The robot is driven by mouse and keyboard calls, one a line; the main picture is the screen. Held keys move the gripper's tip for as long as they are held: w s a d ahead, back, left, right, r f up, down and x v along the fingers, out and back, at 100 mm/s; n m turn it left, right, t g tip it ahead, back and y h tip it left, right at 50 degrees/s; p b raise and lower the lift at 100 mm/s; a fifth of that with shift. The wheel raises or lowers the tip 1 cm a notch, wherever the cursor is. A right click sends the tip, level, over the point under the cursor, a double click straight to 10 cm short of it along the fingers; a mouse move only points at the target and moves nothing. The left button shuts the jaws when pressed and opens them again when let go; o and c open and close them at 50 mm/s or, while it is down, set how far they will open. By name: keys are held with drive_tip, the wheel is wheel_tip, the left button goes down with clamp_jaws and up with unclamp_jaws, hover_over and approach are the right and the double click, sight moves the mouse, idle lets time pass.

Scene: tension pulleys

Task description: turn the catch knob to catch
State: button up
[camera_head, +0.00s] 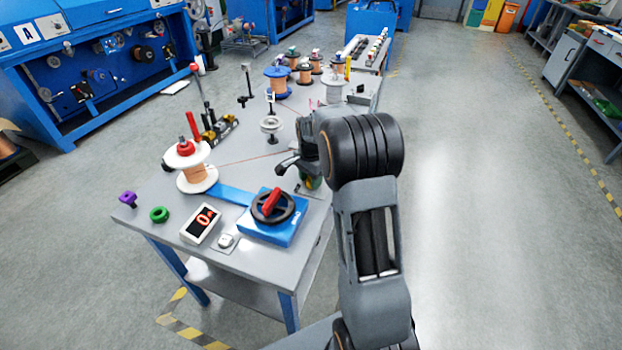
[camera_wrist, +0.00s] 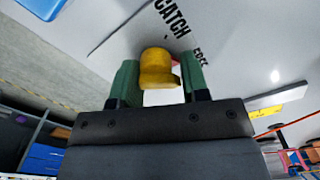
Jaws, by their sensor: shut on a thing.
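The yellow catch knob (camera_wrist: 157,66) stands out from a grey panel in the wrist view. The word CATCH (camera_wrist: 172,18) is printed above it, and a partly hidden word that looks like FREE (camera_wrist: 198,57) is to its right. A small pinkish-red mark (camera_wrist: 176,61) shows at the knob's right edge, on the side of the second word. My gripper (camera_wrist: 158,82) has its green fingertips on both sides of the knob and is shut on it. In the head view my gripper (camera_head: 311,181) is low at the table's right edge, and my arm mostly hides the knob.
On the grey table (camera_head: 232,262) are a blue unit with a black handwheel (camera_head: 273,207), a red-digit display (camera_head: 201,223) and a copper wire spool (camera_head: 193,172). A thin wire (camera_head: 255,160) runs near my gripper. Floor to the right is clear.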

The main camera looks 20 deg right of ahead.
drive_tip(key=shift+s+d, duration=0.1)
drive_tip(key=shift+s, duration=0.1)
drive_tip(key=shift+c, duration=0.3)
drive_tip(key=shift+n+p, duration=0.55)
drive_tip(key=shift+n, duration=0.65)
drive_tip(key=n+p, duration=0.1)
drive_tip(key=n, duration=0.3)
drive_tip(key=shift+s+n, duration=0.1)
drive_tip(key=shift+n, duration=0.2)
drive_tip(key=n+p, duration=0.1)
drive_tip(key=n, duration=0.3)
drive_tip(key=shift+n+p, duration=0.3)
drive_tip(key=shift+n, duration=1.1)
drive_tip(key=o, duration=0.7)
drive_tip(key=shift+d, duration=0.2)
drive_tip(key=shift+o, duration=0.3)
drive_tip(key=shift+a, duration=0.1)
